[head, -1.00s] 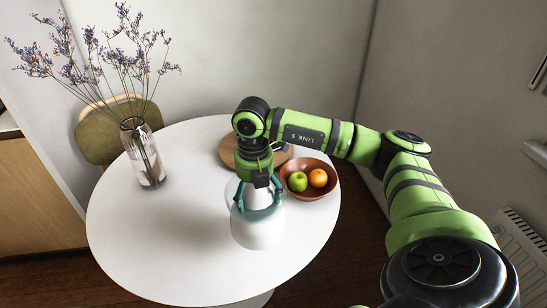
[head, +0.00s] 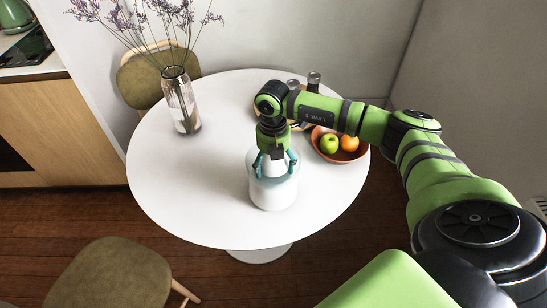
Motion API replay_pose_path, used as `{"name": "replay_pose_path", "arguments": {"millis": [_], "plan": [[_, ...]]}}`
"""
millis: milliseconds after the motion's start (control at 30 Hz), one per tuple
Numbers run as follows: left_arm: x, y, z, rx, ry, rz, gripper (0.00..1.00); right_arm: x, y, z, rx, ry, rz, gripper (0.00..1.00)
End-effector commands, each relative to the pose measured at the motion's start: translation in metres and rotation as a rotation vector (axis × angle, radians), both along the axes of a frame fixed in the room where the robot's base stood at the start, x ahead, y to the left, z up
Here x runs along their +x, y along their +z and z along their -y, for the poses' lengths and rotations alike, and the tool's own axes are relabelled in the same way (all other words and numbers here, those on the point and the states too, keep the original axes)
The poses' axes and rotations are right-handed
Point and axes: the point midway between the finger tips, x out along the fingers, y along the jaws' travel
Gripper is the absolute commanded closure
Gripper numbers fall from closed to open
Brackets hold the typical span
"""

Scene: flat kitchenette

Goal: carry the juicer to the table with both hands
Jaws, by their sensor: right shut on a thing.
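The juicer (head: 272,194) is a white cylinder with a pale, translucent upper part, and it looks upright. It appears over the right half of the round white table (head: 180,170); whether its base touches the tabletop cannot be told. My right gripper (head: 275,167) comes down from above and is shut on the top of the juicer, its teal fingers at either side. The fingers and wrist hide part of the juicer's top. My left gripper is not in view.
A brown bowl (head: 338,158) with a green apple (head: 329,144) and an orange (head: 349,143) stands right of the juicer. A glass vase (head: 181,104) stands at the back left. Chairs are behind (head: 143,77) and front left (head: 110,275). The table's left and front are clear.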

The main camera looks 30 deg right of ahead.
Motion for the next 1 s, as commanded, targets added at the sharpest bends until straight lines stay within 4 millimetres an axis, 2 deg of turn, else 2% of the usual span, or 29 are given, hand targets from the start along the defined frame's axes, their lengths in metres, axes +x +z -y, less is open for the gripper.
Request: {"name": "replay_pose_path", "arguments": {"millis": [33, 200, 233, 267, 733, 867, 1000], "plan": [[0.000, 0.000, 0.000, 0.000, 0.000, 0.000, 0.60, 0.003, 0.004, 0.000, 0.003, -0.001, 0.010, 0.73], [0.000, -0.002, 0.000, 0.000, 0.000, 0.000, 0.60, 0.003, 0.002, 0.000, 0.003, -0.001, 0.009, 0.73], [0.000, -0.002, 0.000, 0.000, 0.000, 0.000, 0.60, 0.000, -0.002, 0.000, 0.000, 0.000, 0.000, 0.10], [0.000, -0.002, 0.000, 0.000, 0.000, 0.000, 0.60, 0.000, -0.001, 0.000, 0.000, 0.000, 0.000, 0.00], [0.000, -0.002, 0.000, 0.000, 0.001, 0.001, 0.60, 0.000, 0.004, 0.000, 0.001, -0.001, 0.001, 0.00], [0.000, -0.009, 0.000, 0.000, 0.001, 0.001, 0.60, 0.001, 0.022, 0.001, 0.000, -0.001, 0.005, 0.00], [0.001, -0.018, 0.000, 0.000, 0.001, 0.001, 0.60, 0.001, 0.052, 0.000, 0.000, 0.001, 0.006, 0.00]]}}
